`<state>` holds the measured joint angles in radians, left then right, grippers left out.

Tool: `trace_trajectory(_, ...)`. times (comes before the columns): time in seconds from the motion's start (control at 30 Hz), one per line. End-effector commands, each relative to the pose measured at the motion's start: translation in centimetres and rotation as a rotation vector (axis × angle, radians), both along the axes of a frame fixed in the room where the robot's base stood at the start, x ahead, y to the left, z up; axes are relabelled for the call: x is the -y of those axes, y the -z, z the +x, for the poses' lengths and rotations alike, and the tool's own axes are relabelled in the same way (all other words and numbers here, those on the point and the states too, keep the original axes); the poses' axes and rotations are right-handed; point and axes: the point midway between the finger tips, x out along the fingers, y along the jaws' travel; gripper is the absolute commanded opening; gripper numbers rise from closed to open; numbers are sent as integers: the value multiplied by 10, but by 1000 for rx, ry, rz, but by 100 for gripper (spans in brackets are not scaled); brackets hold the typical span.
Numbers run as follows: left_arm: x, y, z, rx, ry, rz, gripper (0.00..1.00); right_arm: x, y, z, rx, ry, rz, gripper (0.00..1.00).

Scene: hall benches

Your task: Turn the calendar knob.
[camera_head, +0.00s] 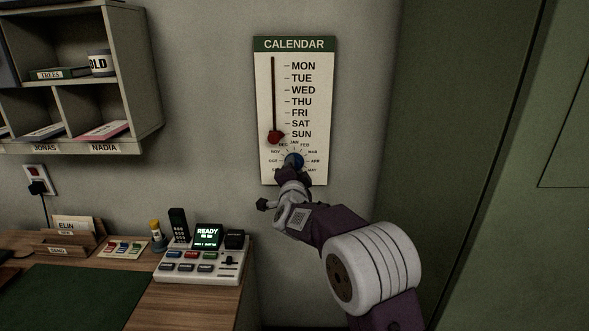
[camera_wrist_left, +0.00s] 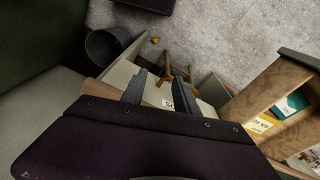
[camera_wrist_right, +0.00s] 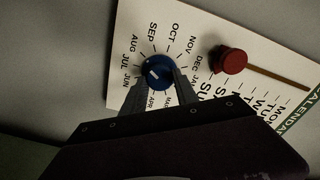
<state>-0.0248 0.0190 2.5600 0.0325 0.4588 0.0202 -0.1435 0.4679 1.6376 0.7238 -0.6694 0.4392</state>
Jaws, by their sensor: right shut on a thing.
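The calendar board (camera_head: 264,100) hangs upright on the wall, listing MON to SUN beside a vertical slot. A red slider knob (camera_head: 275,137) sits at the slot's bottom, near SUN; it also shows in the right wrist view (camera_wrist_right: 229,61). Below is the round blue calendar knob (camera_head: 293,159), ringed by month names. In the right wrist view the knob (camera_wrist_right: 160,66) has a short white mark; I cannot tell which month it points at. My right gripper (camera_head: 292,171) is shut on this knob, one finger on each side. My left gripper (camera_wrist_left: 159,75) is open and empty, away from the board.
A wooden desk (camera_head: 200,300) at lower left holds a button console (camera_head: 203,266) and a letter holder (camera_head: 68,240). A pigeonhole shelf (camera_head: 140,80) hangs above it. A green door (camera_head: 450,120) is to the right. In the left wrist view a dark bin (camera_wrist_left: 102,46) stands on the floor.

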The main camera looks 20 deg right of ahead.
Motion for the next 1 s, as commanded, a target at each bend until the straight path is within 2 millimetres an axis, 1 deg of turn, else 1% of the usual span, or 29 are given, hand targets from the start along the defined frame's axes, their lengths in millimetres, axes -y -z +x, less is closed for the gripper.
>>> trace_trajectory(0.13, 0, 0, 0, 0, 0, 0, 36, 0, 1, 0, -2, -1, 2, 0)
trace_trajectory(0.17, 0, 0, 0, 0, 0, 0, 36, 0, 1, 0, -2, -1, 2, 41)
trace_trajectory(0.2, 0, 0, 0, 0, 0, 0, 36, 0, 1, 0, -2, 0, 2, 52)
trace_trajectory(0.23, 0, 0, 0, 0, 0, 0, 36, 0, 1, 0, -2, 0, 2, 57)
trace_trajectory(0.57, 0, 1, 0, 0, 0, 0, 36, -1, 0, -2, 0, -1, 2, 57)
trace_trajectory(0.67, 0, 3, 0, 0, 0, 0, 36, -5, 1, -14, 0, -2, 2, 57)
trace_trajectory(0.9, 0, 8, 0, 0, 0, 0, 36, -19, 1, -64, -1, -3, 1, 57)
trace_trajectory(1.0, 0, 8, 0, 0, 0, 0, 36, -23, 1, -79, 0, -2, 2, 57)
